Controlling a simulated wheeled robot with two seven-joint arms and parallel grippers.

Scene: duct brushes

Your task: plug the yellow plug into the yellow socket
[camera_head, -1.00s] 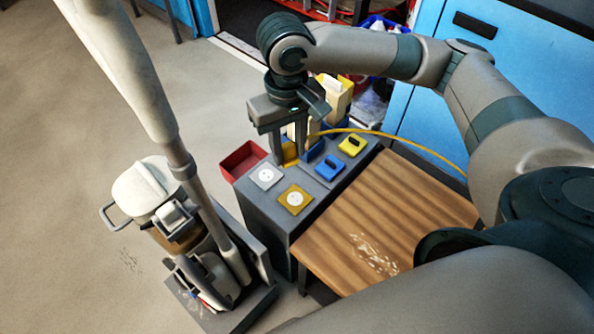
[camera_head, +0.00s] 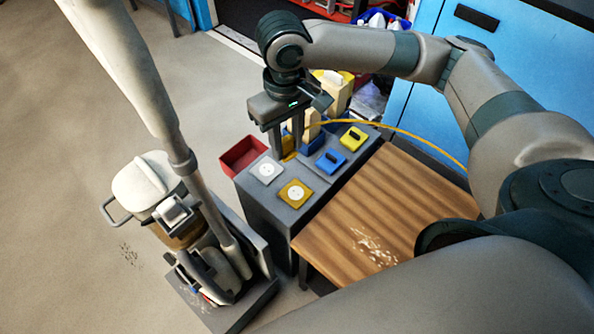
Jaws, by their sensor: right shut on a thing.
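My right gripper (camera_head: 287,152) points down over the far part of the grey cabinet top. It is shut on the yellow plug (camera_head: 288,143), which shows partly between the dark fingers. The plug's underside is hidden, and I cannot tell whether it touches the top. A yellow cable (camera_head: 399,137) arcs away from behind the gripper to the right. The yellow socket (camera_head: 295,194), a yellow plate with a round white face, lies on the near corner of the cabinet top, below the gripper in the picture and apart from the plug. My left gripper is not in view.
A white socket (camera_head: 266,170) lies beside the yellow one. A red bin (camera_head: 243,154), wooden table (camera_head: 385,215) and upright cleaning machine (camera_head: 160,190) flank the grey cabinet (camera_head: 268,212).

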